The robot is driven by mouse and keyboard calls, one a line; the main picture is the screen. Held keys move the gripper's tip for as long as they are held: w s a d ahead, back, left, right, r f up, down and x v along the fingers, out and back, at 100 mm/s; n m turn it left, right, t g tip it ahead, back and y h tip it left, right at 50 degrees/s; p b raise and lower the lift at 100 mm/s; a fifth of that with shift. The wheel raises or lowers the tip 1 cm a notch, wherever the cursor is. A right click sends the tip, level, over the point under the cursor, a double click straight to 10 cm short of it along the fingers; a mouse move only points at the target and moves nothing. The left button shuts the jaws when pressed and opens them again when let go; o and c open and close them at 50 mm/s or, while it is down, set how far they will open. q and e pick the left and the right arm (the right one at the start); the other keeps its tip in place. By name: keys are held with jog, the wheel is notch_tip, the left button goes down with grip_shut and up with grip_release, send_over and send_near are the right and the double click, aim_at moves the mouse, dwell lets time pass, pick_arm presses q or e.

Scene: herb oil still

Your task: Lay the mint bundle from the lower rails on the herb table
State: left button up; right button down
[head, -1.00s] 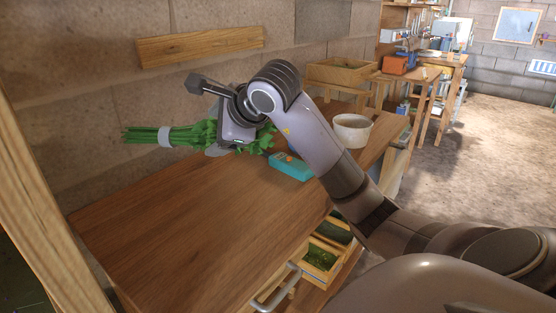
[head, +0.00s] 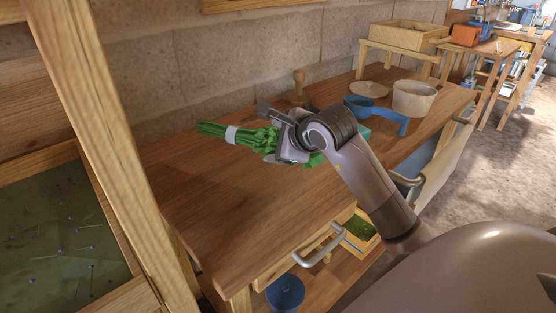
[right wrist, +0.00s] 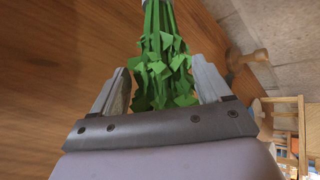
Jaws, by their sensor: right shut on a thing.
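The mint bundle (head: 240,135) is a sheaf of green stems with a pale band and leafy end. My right gripper (head: 287,141) is shut on its leafy end, with the banded stems pointing left. In the right wrist view the mint leaves (right wrist: 165,75) sit between both fingers of the gripper (right wrist: 162,84). The bundle is over the back part of the wooden herb table (head: 215,200), roughly level. I cannot tell whether it touches the top. My left gripper is not in view.
A wooden pestle-like piece (head: 298,86), blue scoop (head: 378,112), cream bowl (head: 413,99) and round disc (head: 369,89) stand farther along the table. A wooden post (head: 100,140) and mesh frame (head: 60,230) are at left. The table's near left is bare.

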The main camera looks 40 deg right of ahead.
jog(key=shift+f+b, duration=0.3)
jog(key=shift+f, duration=2.05)
jog(key=shift+c, duration=1.1)
grip_release()
jog(key=d+v, duration=0.1)
jog(key=v, duration=1.1)
jog(key=shift+a, duration=0.5)
